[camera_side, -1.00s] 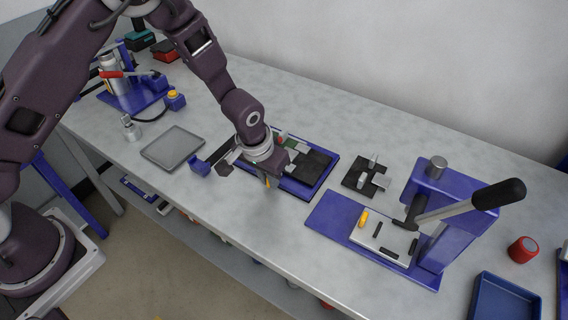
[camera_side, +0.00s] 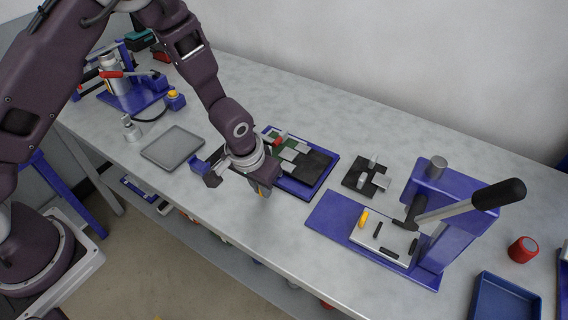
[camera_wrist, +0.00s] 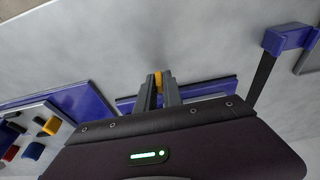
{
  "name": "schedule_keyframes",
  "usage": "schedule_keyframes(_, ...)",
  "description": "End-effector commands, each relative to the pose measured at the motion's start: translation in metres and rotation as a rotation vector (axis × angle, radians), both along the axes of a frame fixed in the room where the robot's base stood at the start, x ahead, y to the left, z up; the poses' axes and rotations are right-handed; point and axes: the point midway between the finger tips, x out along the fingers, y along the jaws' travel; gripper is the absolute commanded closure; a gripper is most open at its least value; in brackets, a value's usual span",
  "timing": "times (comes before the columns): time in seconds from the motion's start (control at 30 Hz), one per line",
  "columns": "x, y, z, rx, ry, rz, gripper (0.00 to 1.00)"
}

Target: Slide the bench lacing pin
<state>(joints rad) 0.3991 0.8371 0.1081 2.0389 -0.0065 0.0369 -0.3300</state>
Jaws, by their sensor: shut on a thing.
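My gripper (camera_side: 264,190) is in the side view at the front edge of the blue-framed lacing fixture (camera_side: 322,182). Its fingers are shut on a small yellow-orange piece, apparently the lacing pin (camera_wrist: 158,77), which shows between the fingertips (camera_wrist: 160,88) in the wrist view. Most of the piece is hidden by the fingers, so I cannot tell whether it touches the fixture or the bench. The fixture carries a black belt piece (camera_side: 310,164), light metal plates, a green area and a red part (camera_side: 278,141). My wrist covers the fixture's left end.
A blue press (camera_side: 433,215) with a long black-gripped lever stands to the right. A black block with metal pegs (camera_side: 367,180) sits behind. A grey tray (camera_side: 172,148) and a blue block (camera_side: 200,163) with a dark bar lie left. The bench front is clear.

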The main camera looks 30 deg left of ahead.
Motion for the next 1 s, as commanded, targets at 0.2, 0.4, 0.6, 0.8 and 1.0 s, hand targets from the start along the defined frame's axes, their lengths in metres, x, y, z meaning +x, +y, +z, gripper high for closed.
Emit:
schedule_keyframes(0.2, -0.007, -0.001, 0.000, 0.000, 0.001, -0.002, 1.00)
schedule_keyframes(0.4, -0.013, -0.001, -0.001, 0.000, 0.001, -0.002, 1.00)
schedule_keyframes(0.6, -0.019, 0.000, -0.001, 0.000, 0.002, -0.001, 1.00)
schedule_keyframes(0.8, -0.025, 0.000, 0.000, 0.000, 0.001, -0.001, 1.00)
schedule_keyframes(1.0, -0.031, 0.000, 0.000, 0.000, 0.002, -0.002, 1.00)
